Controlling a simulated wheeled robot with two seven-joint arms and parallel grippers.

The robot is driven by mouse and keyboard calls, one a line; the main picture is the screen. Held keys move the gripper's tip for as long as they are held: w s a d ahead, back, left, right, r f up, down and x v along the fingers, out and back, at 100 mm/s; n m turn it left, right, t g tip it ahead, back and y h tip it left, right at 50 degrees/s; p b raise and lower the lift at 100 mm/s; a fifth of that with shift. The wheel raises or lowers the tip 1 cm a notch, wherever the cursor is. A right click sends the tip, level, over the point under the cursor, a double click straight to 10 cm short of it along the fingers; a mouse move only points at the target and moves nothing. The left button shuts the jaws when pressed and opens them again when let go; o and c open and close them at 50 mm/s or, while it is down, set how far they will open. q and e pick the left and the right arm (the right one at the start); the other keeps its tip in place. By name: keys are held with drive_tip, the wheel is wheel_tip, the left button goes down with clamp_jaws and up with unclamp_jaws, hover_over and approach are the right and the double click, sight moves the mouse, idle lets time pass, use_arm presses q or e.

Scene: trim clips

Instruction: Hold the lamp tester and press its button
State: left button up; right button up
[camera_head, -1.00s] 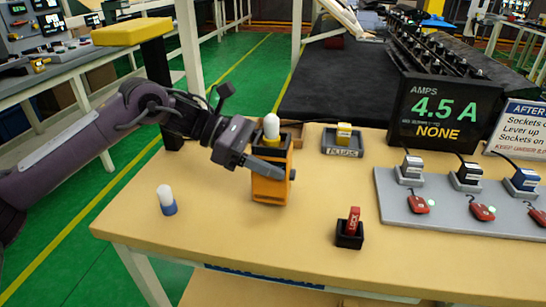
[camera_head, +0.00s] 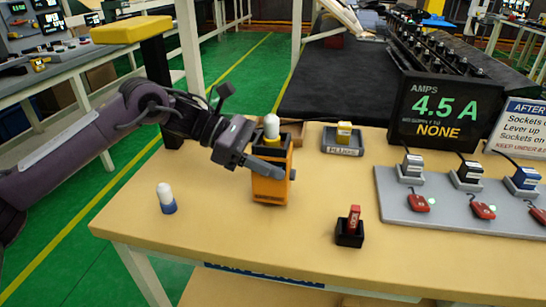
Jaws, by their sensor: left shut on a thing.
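The lamp tester is an orange box (camera_head: 271,188) standing on the table, with a yellow collar and a white lamp (camera_head: 271,127) on top. My left gripper (camera_head: 268,166) reaches in from the left and is shut on the tester's upper body. The gripper's fingers hide part of the tester's front, and I cannot make out the button. The tester looks upright. My right gripper is not in view.
A white lamp with a blue base (camera_head: 167,199) stands at the table's left. A black holder with a red piece (camera_head: 349,229) is at front. Behind are a plugs tray (camera_head: 342,143) and the amps display (camera_head: 440,112). A grey board (camera_head: 450,205) with sockets lies right.

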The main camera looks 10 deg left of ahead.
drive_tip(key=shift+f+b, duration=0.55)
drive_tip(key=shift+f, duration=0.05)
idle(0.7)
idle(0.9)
